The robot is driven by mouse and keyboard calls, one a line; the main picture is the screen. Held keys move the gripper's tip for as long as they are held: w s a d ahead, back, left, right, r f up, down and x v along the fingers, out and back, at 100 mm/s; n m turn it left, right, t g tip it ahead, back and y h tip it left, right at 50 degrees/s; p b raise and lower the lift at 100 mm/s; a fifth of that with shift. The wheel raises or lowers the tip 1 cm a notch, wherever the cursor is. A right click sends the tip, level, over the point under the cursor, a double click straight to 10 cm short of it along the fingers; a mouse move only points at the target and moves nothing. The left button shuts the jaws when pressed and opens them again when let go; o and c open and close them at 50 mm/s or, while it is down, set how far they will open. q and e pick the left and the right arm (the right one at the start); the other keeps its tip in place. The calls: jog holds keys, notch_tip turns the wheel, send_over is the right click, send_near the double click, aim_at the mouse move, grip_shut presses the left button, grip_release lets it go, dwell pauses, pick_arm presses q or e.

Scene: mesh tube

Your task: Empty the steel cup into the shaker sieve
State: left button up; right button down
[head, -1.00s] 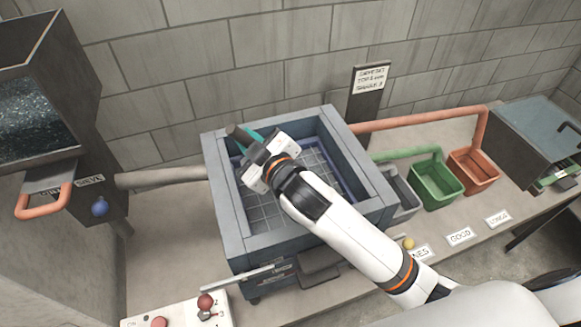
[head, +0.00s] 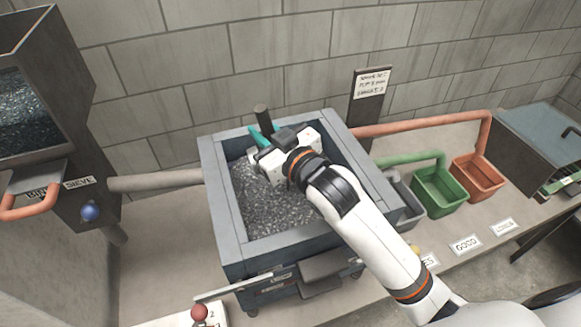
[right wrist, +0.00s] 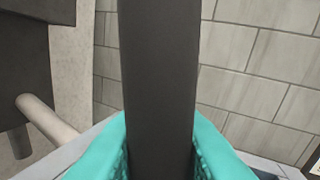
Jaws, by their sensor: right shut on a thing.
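The shaker sieve (head: 221,217) is a blue-grey square box at the middle of the head view. A layer of dark grey grains (head: 268,212) covers its floor. My right gripper (head: 262,138) is over the back part of the sieve, with teal fingertips shut on a dark upright handle (head: 262,116). In the right wrist view the handle (right wrist: 159,70) runs up between the teal fingers. I take it for the steel cup's handle; the cup's body is hidden behind the gripper and arm. My left gripper is not in view.
A hopper (head: 35,110) with a window of grains stands at the left. A green bin (head: 438,192) and an orange bin (head: 477,177) stand to the right, near a grey box (head: 530,140). A sign post (head: 364,105) stands behind the sieve.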

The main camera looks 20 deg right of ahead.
jog(key=shift+d+r+m, duration=0.1)
jog(key=shift+d+m, duration=0.1)
jog(key=shift+m, duration=0.1)
jog(key=shift+d+r+m+t, duration=0.2)
jog(key=shift+d+m, duration=0.2)
jog(key=shift+m, duration=0.2)
jog(key=shift+d+r+m+t, duration=0.1)
jog(key=shift+d+m+t, duration=0.1)
jog(key=shift+d+m, duration=0.3)
jog(key=shift+a, duration=0.1)
jog(key=shift+w+d+m, duration=0.1)
jog(key=shift+d+m, duration=0.1)
jog(key=shift+m, duration=0.2)
